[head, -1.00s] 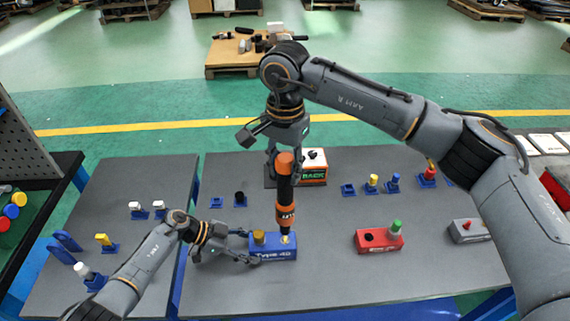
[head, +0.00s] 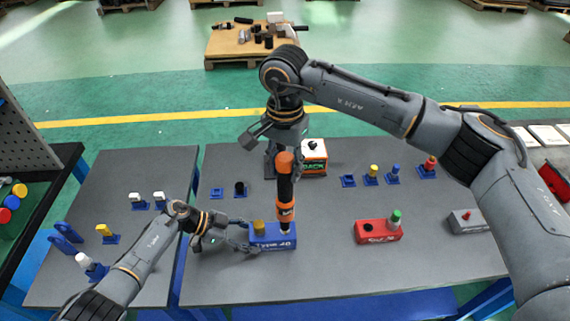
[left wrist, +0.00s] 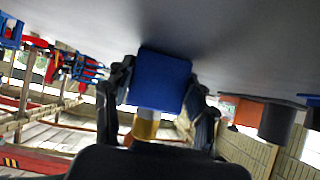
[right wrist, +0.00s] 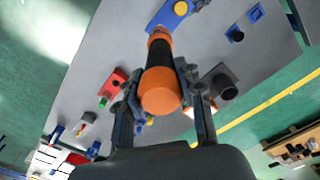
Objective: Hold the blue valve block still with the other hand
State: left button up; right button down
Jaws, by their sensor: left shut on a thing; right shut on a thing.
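The blue valve block (head: 274,243) stands on the grey table, with a brass-yellow cap (head: 260,228) on its left part. My left gripper (head: 250,240) is shut on its left end at table height; the left wrist view shows the block (left wrist: 160,78) between both fingers. My right gripper (right wrist: 160,88) is shut around an upright black-and-orange tool (head: 285,187), its orange top (right wrist: 160,100) towards the wrist camera. The tool's lower end is at the block's right part. Whether it touches the fitting there I cannot tell.
A red block (head: 376,238) with a green cap and a grey block (head: 468,223) stand to the right. An orange-and-white box (head: 314,160) is behind the tool. Small blue stands with coloured pieces (head: 372,178) are at the back right, others on the left table (head: 106,237).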

aim_at(285, 156)
jog(key=shift+f, duration=0.8)
dwell(1.4)
pick_arm(q)
jog(key=shift+r, duration=0.1)
pick_arm(e)
jog(key=shift+f, duration=0.15)
dwell(2.2)
jog(key=shift+r, duration=2.8)
pick_arm(q)
jog(key=o, duration=1.5)
